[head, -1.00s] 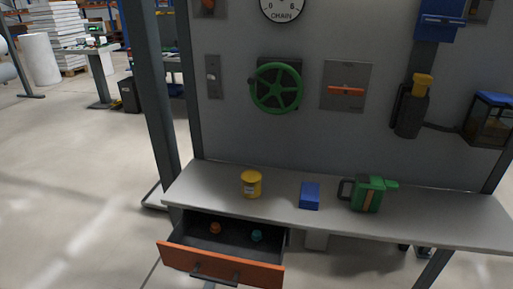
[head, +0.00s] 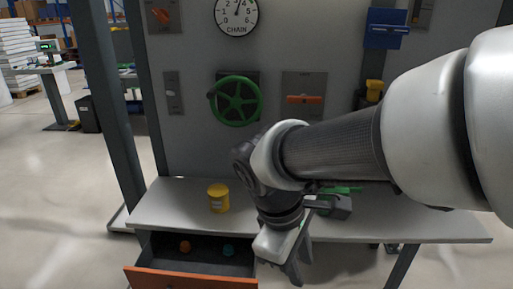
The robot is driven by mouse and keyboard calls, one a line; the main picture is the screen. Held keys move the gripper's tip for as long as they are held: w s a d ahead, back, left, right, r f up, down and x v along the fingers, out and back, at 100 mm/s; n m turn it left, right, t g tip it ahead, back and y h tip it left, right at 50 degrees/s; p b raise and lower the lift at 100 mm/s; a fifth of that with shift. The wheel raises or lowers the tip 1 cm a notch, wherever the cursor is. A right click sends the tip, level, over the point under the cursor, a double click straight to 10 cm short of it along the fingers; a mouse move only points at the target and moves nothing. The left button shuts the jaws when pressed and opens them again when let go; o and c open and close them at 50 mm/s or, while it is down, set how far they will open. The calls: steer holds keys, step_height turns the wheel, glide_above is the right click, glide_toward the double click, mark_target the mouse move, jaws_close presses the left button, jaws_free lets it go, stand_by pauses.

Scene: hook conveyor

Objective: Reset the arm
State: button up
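My arm reaches in from the right in the head view and covers the right half of the workbench. My gripper (head: 300,264) hangs at the bench's front edge, right of the open drawer (head: 190,280). Its two fingers point down and look spread apart, with nothing seen between them.
The drawer holds an orange piece (head: 184,247) and a teal piece (head: 228,251). The panel behind carries a green handwheel (head: 236,99), an orange-handled lever (head: 304,99) and a chain dial (head: 237,14). Open floor lies at left.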

steer(key=s+d+r+m+t+y, duration=0.2)
steer(key=d+r+m+t+y, duration=0.15)
steer(key=d+r+m, duration=0.55)
steer(key=a+r+m+p, duration=0.2)
steer(key=a+r+p, duration=0.1)
steer(key=r+p, duration=1.1)
steer(key=shift+s+r+m+t+p, duration=0.2)
steer(key=shift+r+m+t+p, duration=0.25)
steer(key=shift+p, duration=0.75)
steer(key=shift+a+f, duration=0.1)
